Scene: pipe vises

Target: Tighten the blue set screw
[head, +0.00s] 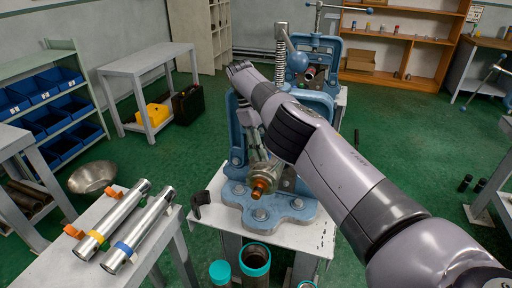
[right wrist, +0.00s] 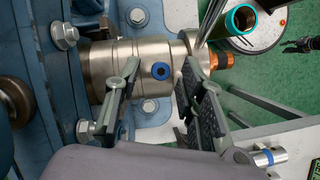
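The blue set screw (right wrist: 161,71) shows in the right wrist view as a blue ring with a dark socket. It sits in the side of a silver metal fitting (right wrist: 101,68) held in the blue vise (head: 238,190). The fitting's copper-coloured end (head: 264,186) points toward the front of the bench. My right gripper (right wrist: 160,92) is open, its two fingers on either side of the screw with a gap between them. No tool shows between the fingers. In the head view my right gripper (head: 257,150) hides the screw. My left gripper is not in view.
Two silver tubes, one with a yellow band (head: 115,219) and one with a blue band (head: 141,229), lie on the left table. Teal-rimmed pipes (head: 255,260) stand in front of the vise bench (head: 310,240). A black object (head: 198,205) lies at its left edge.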

